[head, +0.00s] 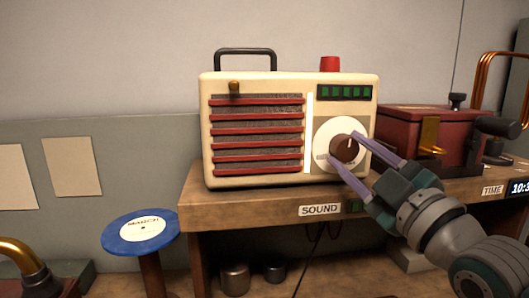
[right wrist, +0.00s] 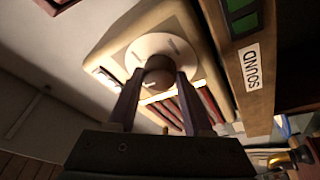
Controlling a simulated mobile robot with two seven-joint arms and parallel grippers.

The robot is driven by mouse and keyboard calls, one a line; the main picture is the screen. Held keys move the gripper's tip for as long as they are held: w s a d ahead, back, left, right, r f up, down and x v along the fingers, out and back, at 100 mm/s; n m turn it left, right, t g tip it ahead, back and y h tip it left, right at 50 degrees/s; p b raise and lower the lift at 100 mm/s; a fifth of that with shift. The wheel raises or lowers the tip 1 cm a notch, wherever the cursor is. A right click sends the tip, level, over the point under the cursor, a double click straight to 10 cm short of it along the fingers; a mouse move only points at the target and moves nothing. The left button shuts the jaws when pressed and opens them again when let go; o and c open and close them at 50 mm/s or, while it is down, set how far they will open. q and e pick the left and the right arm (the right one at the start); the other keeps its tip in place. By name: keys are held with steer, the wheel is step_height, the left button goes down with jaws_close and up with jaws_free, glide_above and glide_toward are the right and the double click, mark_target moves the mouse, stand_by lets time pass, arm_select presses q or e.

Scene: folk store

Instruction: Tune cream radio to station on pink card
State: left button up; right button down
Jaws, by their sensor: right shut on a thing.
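The cream radio (head: 210,130) stands upright on a wooden shelf, with red slats on the left of its front and a white round dial (head: 325,130) on the right. A dark brown knob (head: 345,148) with a pale mark sits at the dial's centre. My right gripper (head: 346,150) is shut on the knob, one finger on each side. In the right wrist view the knob (right wrist: 159,72) shows between the two fingers. A row of green segments (head: 344,92) shows above the dial. My left gripper is not in view. No pink card shows.
The wooden shelf (head: 260,212) carries a SOUND label (head: 320,210). A dark red box (head: 420,130) with a brass part stands right of the radio. A blue disc (head: 120,236) marked MARCH is at lower left. Blank pale cards (head: 72,166) hang on the wall.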

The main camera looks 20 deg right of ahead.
steer(key=m+h, duration=0.1)
steer(key=m, duration=0.2)
steer(key=shift+a+f+t, duration=0.1)
steer(key=shift+t, duration=0.2)
steer(key=m+h, duration=0.2)
steer(key=m, duration=0.1)
steer(key=shift+m, duration=0.4)
steer(key=m+h, duration=0.1)
steer(key=m, duration=0.3)
steer(key=shift+a+h, duration=0.15)
steer(key=shift+h, duration=0.25)
steer(key=shift+m+h, duration=0.6)
steer(key=shift+m, duration=1.2)
steer(key=shift+g, duration=0.4)
steer(key=shift+c, duration=1.6)
jaws_free()
